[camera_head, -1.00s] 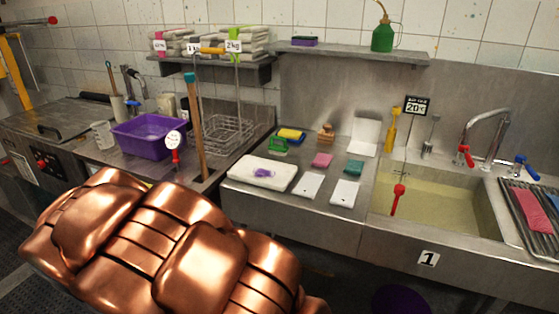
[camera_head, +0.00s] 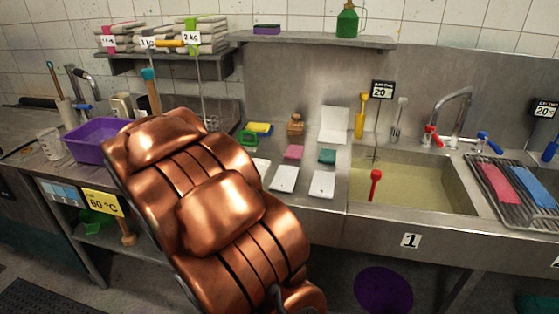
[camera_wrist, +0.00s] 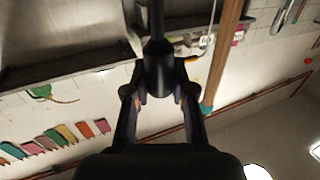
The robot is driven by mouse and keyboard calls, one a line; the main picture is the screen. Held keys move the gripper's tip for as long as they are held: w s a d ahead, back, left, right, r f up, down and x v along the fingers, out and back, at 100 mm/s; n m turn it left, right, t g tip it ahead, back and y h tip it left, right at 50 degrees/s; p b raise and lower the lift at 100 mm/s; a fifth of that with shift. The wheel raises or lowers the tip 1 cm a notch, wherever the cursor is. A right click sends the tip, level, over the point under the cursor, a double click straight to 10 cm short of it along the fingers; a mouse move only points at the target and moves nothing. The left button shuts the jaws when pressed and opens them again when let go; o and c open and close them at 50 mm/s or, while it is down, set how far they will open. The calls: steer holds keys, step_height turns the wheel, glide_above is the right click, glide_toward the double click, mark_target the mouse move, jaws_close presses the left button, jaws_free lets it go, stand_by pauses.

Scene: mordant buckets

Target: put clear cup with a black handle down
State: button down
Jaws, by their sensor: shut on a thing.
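My gripper (camera_wrist: 158,90) shows in the wrist view, with its two dark fingers shut around a black handle (camera_wrist: 156,52). The handle runs up out of the top of that view, and I cannot see a clear cup body on it. In the head view my copper-coloured arm hides the gripper and whatever it holds. A clear cup (camera_head: 48,142) stands on the left counter beside a purple tub; I cannot make out a black handle on it.
The purple tub (camera_head: 93,141) and a teal-topped wooden stick (camera_head: 151,92) are at the left. White cards and coloured blocks lie on the steel counter (camera_head: 310,205). The sink (camera_head: 420,180) holds yellowish liquid. A rack (camera_head: 490,175) with coloured cloths is at the right.

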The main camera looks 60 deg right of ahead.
steer(key=s+d+r+m+g+h, duration=0.1)
steer(key=s+d+m+g+h, duration=0.2)
steer(key=s+d, duration=0.85)
steer(key=s+d+r+m+g+h, duration=0.1)
steer(key=s+d+r+m+g, duration=0.15)
steer(key=s+d+g, duration=0.6)
steer(key=w+d+f+t+p, duration=0.3)
steer(key=w+d+f+p, duration=0.2)
steer(key=w+d, duration=0.6)
steer(key=shift+d+f+m, duration=0.35)
steer(key=shift+d+f, duration=0.05)
steer(key=shift+d, duration=1)
steer(key=shift+w+f, duration=0.1)
steer(key=c, duration=1)
jaws_free()
